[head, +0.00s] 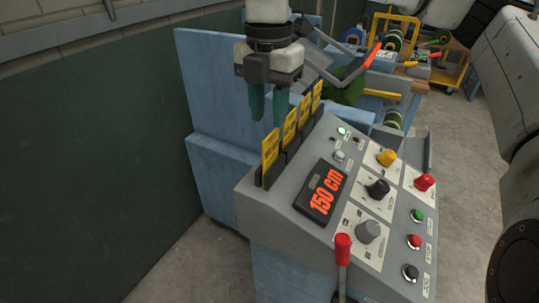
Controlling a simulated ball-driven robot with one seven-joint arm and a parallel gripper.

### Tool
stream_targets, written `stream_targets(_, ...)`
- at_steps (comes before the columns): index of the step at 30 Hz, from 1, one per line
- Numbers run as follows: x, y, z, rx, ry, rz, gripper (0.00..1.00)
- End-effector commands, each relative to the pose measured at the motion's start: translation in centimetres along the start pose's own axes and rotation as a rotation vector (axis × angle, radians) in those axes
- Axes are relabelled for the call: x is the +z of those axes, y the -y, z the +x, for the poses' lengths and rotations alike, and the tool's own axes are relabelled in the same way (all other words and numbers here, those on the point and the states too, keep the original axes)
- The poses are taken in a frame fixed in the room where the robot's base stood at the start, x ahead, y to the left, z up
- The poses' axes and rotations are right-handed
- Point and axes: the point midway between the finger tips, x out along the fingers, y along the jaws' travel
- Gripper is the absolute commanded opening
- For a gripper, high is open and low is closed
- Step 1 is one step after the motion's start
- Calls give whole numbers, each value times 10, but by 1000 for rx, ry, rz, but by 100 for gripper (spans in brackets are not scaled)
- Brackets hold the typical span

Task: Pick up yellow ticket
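Several yellow tickets with dark print stand upright in a row of black slots along the left edge of the grey console. The nearest yellow ticket (270,148) is in front, and a second yellow ticket (290,126) stands just behind it. Further tickets (316,95) recede up to the right. My gripper (268,120) points down at the row's left side. Its two teal fingers are apart with nothing visible between them. The right fingertip appears close to the two nearest tickets; I cannot tell whether it touches.
The grey sloped console (262,205) carries a "150 cm" display (322,192), knobs, buttons and a red-handled lever (342,248). A blue panel (208,95) stands behind the tickets. A yellow cart (395,27) stands at the back. Concrete floor is clear at lower left.

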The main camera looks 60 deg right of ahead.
Motion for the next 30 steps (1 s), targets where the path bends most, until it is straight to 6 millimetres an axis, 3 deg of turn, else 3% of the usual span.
stream_targets(8,-1,2,20,-1,-1,-2,34)
stream_targets(18,-1,5,61,0,-1,0,34)
stream_targets(26,-1,4,64,1,1,0,34)
stream_targets(30,-1,4,64,1,0,0,21)
